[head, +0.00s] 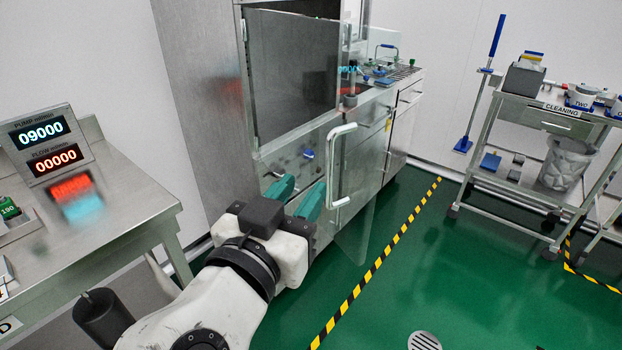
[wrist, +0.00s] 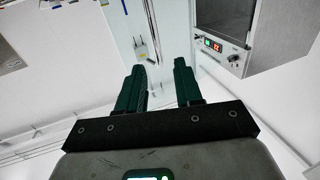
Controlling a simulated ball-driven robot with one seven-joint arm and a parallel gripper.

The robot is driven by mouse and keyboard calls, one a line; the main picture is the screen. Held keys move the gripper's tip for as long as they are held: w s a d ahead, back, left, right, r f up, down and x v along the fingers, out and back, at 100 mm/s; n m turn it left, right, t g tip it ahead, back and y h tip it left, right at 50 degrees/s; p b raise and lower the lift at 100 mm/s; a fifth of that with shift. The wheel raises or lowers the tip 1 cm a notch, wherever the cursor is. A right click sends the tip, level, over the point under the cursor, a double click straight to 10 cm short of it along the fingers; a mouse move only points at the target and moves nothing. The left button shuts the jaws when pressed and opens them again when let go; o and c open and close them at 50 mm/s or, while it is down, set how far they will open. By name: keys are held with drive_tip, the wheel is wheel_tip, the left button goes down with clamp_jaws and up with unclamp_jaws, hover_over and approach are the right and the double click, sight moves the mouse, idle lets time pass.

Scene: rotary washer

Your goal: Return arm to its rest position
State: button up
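My gripper (head: 297,194) is at the end of my white arm, in the lower middle of the head view. Its two green fingers stand apart with nothing between them. In the wrist view the fingers (wrist: 160,85) also show spread and empty. In the head view the gripper is in front of the washer cabinet (head: 205,90), near its clear door (head: 355,215). The door's white handle (head: 333,165) is just right of the fingers. I cannot tell the exact gap between finger and handle.
A steel table (head: 125,185) with a display box (head: 45,145) stands at the left. A cleaning cart (head: 535,115) stands at the right. Black-yellow tape (head: 385,250) runs along the green floor. The floor (head: 480,260) between the tape and the cart is clear.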

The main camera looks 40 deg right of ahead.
drive_tip(key=shift+s+a, duration=0.2)
drive_tip(key=shift+a, duration=0.2)
drive_tip(key=s+d+f+n+g+y+p, duration=0.1)
drive_tip(key=d+f+n+y, duration=0.3)
drive_tip(key=f, duration=0.6)
drive_tip(key=s+d+f+n+g+y+p, duration=0.1)
drive_tip(key=d+f+n+y, duration=0.25)
drive_tip(key=f, duration=0.65)
drive_tip(key=s+a+f+n+g+y+p, duration=0.1)
drive_tip(key=s+f+y, duration=0.3)
drive_tip(key=s+f, duration=0.4)
drive_tip(key=s+a+f+n+g+y+p, duration=0.1)
drive_tip(key=s+f+n+g+y, duration=0.2)
drive_tip(key=s+f, duration=0.5)
drive_tip(key=shift+a+n+y, duration=0.3)
drive_tip(key=shift+n+y, duration=0.35)
drive_tip(key=shift+y, duration=0.2)
